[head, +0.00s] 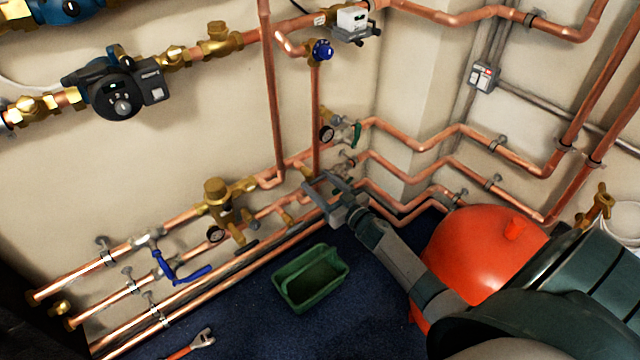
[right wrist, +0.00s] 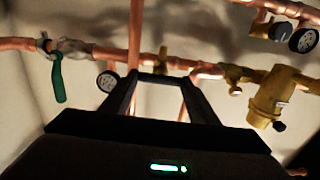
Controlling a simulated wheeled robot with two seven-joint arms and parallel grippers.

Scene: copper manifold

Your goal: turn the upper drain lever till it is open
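A green lever (head: 356,135) sits on a valve on the upper copper pipe near the wall corner, beside a round gauge (head: 327,134). It also shows at the left of the right wrist view (right wrist: 57,80), hanging down and slightly tilted. I cannot tell for certain that it is the upper drain lever. My right gripper (head: 319,181) is open, below and left of the green lever in the head view, in front of the pipes. My left gripper is out of view.
A green tray (head: 277,286) stands on the blue floor below the pipes. Blue levers (head: 182,273) are on the left pipes. A red vessel (head: 475,255) stands beside my right arm. Vertical pipes (head: 271,100) rise near the gripper. An adjustable wrench (head: 203,338) lies in front.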

